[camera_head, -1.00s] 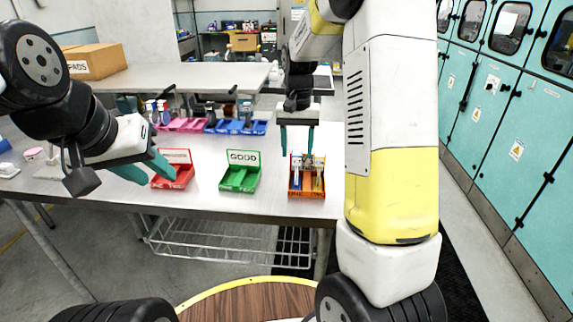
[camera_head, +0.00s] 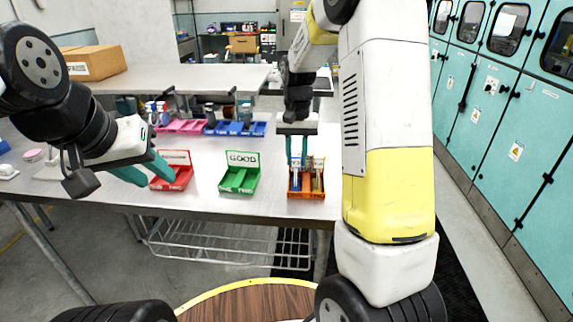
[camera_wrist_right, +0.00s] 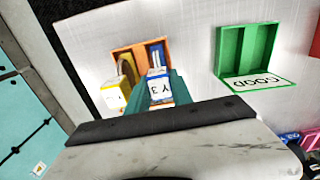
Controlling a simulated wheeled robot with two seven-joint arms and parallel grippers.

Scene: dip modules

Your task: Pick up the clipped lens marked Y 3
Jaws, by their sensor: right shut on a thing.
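The clipped lens marked Y 3 (camera_wrist_right: 160,90) has a white tag and a blue body, and stands in the orange tray (camera_wrist_right: 129,50). In the head view the orange tray (camera_head: 306,194) is at the right of the near table. My right gripper (camera_wrist_right: 159,84) is shut on the Y 3 lens, one teal finger at each side. In the head view my right gripper (camera_head: 297,160) points down into the tray and partly hides the lens. My left gripper (camera_head: 147,172) is open and empty, left of the red tray.
A yellow-bodied piece (camera_wrist_right: 114,97) with a white tag stands close beside the lens in the same tray. A green tray (camera_head: 240,180) marked GOOD and a red tray (camera_head: 171,182) lie to the left. Pink (camera_head: 181,126) and blue (camera_head: 234,128) trays with several items stand farther back.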

